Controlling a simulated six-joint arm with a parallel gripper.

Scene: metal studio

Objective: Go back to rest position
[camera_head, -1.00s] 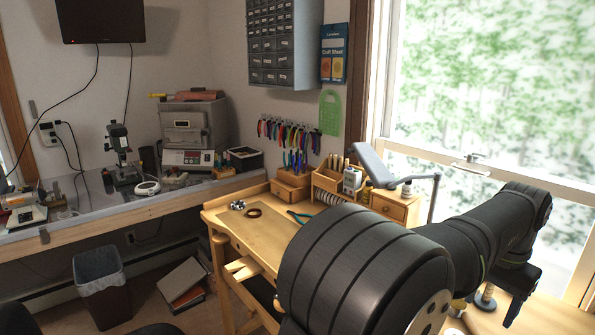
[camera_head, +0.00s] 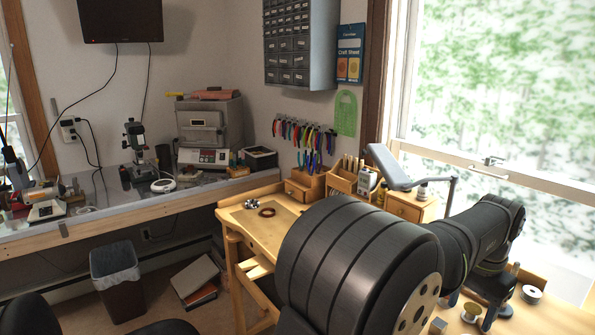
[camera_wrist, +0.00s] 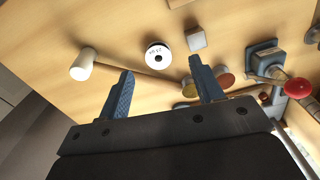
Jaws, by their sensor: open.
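My gripper (camera_wrist: 163,85) is open and empty in the wrist view, with its two blue fingers apart above the wooden bench top (camera_wrist: 120,25). A spool with a white labelled face (camera_wrist: 157,55) lies on the bench beyond the gap between the fingers. In the head view my gripper (camera_head: 472,308) is at the lower right, low over the bench, with small spools near it. My dark arm crosses the lower middle and right of that view and hides part of the bench.
The wrist view shows a white cylinder (camera_wrist: 85,64), a small grey block (camera_wrist: 196,39) and a red-knobbed tool (camera_wrist: 297,88). In the head view, wooden tool holders (camera_head: 304,185) and a lamp (camera_head: 392,168) stand behind my arm. A bin (camera_head: 117,280) stands on the floor.

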